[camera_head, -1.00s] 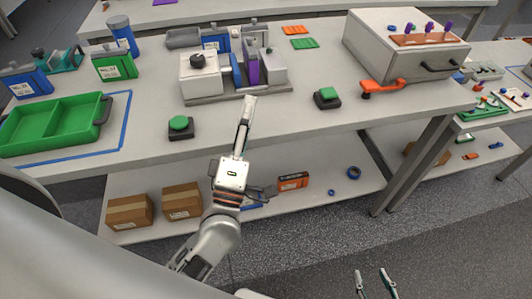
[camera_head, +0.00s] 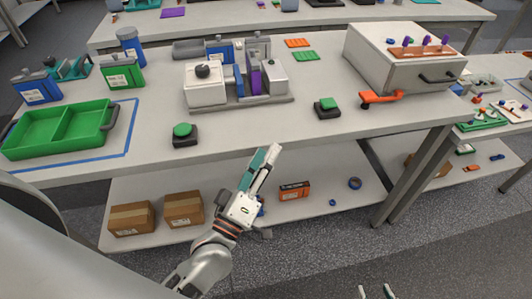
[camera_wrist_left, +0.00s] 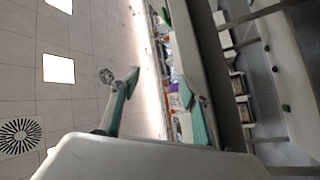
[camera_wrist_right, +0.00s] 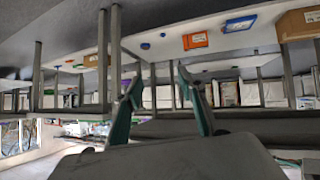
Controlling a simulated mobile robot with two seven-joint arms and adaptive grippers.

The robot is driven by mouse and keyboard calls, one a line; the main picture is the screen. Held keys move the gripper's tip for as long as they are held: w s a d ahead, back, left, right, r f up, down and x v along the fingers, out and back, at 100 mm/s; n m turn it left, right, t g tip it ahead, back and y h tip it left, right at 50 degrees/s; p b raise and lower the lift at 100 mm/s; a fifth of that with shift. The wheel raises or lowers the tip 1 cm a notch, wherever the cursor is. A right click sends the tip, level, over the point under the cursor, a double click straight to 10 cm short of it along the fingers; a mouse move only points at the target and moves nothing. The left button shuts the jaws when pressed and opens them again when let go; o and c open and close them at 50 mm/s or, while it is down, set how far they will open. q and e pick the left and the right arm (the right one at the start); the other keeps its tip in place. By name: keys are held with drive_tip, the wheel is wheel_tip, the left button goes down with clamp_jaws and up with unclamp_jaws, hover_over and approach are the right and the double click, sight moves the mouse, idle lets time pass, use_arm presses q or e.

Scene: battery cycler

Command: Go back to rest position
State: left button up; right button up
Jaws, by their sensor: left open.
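My left gripper (camera_head: 262,168) is in front of the table's front edge in the head view, pointing up and to the right, touching nothing that I can see. Its two teal-lined fingers stand apart in the left wrist view (camera_wrist_left: 155,90), with nothing between them. My right gripper (camera_head: 376,291) shows only its fingertips at the bottom edge of the head view, over the floor. In the right wrist view (camera_wrist_right: 157,85) its fingers are spread apart and empty.
The workbench (camera_head: 330,140) carries a grey and white battery device (camera_head: 206,86), green buttons (camera_head: 184,132), a green tray (camera_head: 60,128) and a drawer box (camera_head: 400,60). A lower shelf (camera_head: 330,205) holds cardboard boxes (camera_head: 183,207). Grey floor is free in front.

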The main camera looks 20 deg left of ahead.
use_arm(q)
drive_tip(key=s+a+f+m+g, duration=0.1)
drive_tip(key=s+f+m+g, duration=0.2)
drive_tip(key=f, duration=0.6)
drive_tip(key=s+a+f+m+g, duration=0.1)
drive_tip(key=s+f+m+g, duration=0.3)
drive_tip(key=f, duration=0.5)
drive_tip(key=s+a+f+m+g, duration=0.2)
drive_tip(key=s+f+m, duration=0.4)
drive_tip(key=f, duration=0.4)
drive_tip(key=shift+s+g, duration=0.6)
drive_tip(key=shift+g, duration=0.2)
